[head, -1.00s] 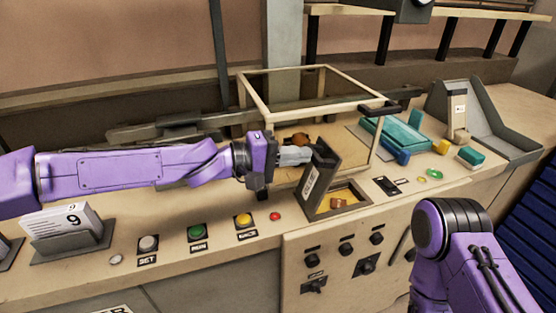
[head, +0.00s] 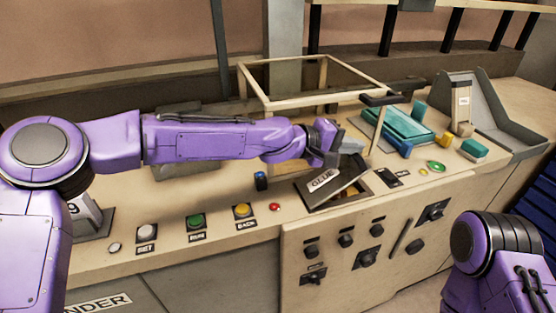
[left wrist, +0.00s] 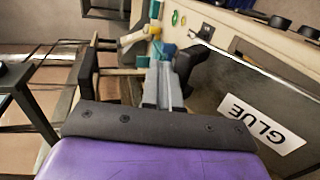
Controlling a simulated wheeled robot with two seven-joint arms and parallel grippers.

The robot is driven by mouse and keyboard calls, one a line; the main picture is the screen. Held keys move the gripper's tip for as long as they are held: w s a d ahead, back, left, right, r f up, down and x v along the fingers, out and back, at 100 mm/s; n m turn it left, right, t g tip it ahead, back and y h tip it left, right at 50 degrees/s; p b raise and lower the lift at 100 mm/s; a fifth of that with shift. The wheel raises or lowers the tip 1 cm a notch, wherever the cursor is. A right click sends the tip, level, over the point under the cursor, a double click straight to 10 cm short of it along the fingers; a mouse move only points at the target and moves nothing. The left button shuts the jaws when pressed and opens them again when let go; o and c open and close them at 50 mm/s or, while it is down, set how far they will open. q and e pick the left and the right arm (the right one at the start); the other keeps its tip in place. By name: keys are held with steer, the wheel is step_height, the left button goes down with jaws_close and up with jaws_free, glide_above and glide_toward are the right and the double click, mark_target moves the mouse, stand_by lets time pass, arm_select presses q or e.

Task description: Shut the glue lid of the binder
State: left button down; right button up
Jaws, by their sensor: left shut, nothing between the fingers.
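The glue lid (head: 334,182) is a dark plate with a white GLUE label. In the head view it is tilted, partly lowered over the glue well (head: 378,187) in the binder's top, and part of the opening still shows. In the left wrist view the lid (left wrist: 225,82) fills the right side, beside the fingers. My left gripper (head: 350,146) is shut and empty just above and behind the lid's raised side; its closed fingers also show in the left wrist view (left wrist: 163,85). I cannot tell whether they touch the lid. My right gripper is out of view.
A beige frame (head: 320,105) stands behind the lid. Teal and blue pieces (head: 405,125) lie to its right, near a grey tray (head: 490,115). Green (head: 195,221) and yellow (head: 242,210) buttons sit left of the lid, with a red button (head: 275,207) close by. Knobs line the front panel.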

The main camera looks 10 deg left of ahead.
mark_target(366, 161)
arm_select(q)
steer(key=shift+g+y, duration=0.4)
steer(key=shift+y, duration=0.3)
steer(key=d+f, duration=0.1)
steer(key=w+d+f+p, duration=0.1)
steer(key=f, duration=0.1)
steer(key=w+d+f, duration=0.1)
steer(key=d, duration=0.1)
steer(key=shift+f+p, duration=0.3)
steer(key=shift+p, duration=0.05)
steer(key=shift+d+f, duration=0.2)
steer(key=shift+f, duration=0.05)
steer(key=shift+w+f, duration=0.2)
steer(key=shift+f, duration=0.35)
steer(key=shift+d, duration=0.15)
steer(key=shift+p, duration=0.3)
